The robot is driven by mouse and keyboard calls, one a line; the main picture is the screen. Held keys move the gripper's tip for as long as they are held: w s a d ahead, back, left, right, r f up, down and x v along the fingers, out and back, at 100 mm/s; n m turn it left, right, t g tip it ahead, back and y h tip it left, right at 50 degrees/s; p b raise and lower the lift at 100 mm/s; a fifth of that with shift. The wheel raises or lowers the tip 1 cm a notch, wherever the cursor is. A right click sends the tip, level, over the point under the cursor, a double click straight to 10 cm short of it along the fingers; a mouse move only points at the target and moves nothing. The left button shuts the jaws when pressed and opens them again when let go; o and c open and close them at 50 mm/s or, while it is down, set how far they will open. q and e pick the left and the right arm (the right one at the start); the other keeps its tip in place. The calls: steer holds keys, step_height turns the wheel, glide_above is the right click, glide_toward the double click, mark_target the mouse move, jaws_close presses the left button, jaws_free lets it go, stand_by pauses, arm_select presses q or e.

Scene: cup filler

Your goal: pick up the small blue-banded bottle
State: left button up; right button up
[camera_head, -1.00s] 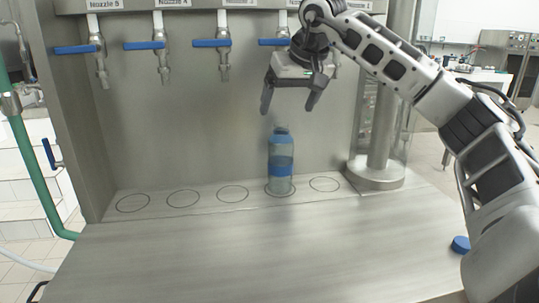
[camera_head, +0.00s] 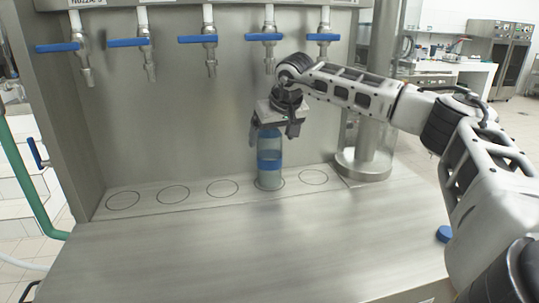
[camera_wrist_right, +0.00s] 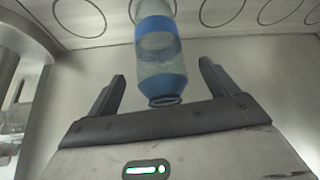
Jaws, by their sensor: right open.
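The small blue-banded bottle (camera_head: 269,163) stands upright on a marked circle of the filler's ledge, second circle from the right. It is clear with a blue band and a blue top part. It also shows in the right wrist view (camera_wrist_right: 158,50), its neck end toward my palm. My right gripper (camera_head: 272,135) is open just above the bottle, with its fingers at the height of the bottle's upper part. In the right wrist view the two fingers (camera_wrist_right: 163,82) stand on either side of the bottle's top, with gaps. My left gripper is not in view.
Several nozzles with blue levers (camera_head: 204,39) hang above the ledge; one is close behind my right gripper. A steel column (camera_head: 368,140) stands right of the ledge. A blue cap (camera_head: 444,234) lies at the counter's right. The counter front (camera_head: 240,245) is clear.

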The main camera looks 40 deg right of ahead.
steer(key=shift+x, duration=1.2)
steer(key=c, duration=1.4)
steer(key=shift+r, duration=0.1)
steer(key=c, duration=0.5)
steer(key=shift+o, duration=0.2)
